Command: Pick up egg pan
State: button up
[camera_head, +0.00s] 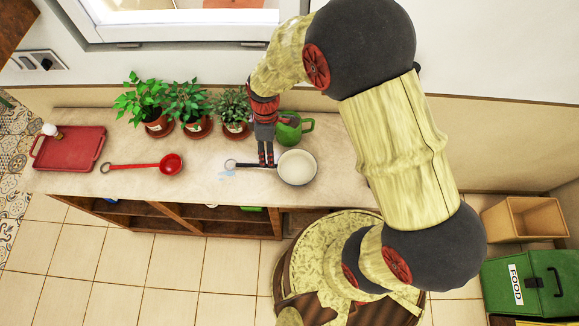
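The egg pan (297,168) is a small round pan with a cream inside and a dark rim. It rests on the shelf top near the front edge, with its thin dark handle (241,164) pointing left and ending in a ring. My gripper (266,163) points down over the handle, between the ring and the bowl. Its two fingers show close together at the handle. The view is too small to tell whether they grip it, touch it or are only above it.
A red ladle-like pan (170,164) and a red tray (68,148) lie to the left.

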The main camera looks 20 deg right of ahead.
jog(key=shift+s+f+b, duration=0.15)
jog(key=shift+s+f, duration=0.05)
jog(key=shift+f, duration=1)
jog(key=shift+s+f+b, duration=0.15)
jog(key=shift+f, duration=1)
jog(key=shift+c, duration=0.2)
jog(key=c, duration=0.8)
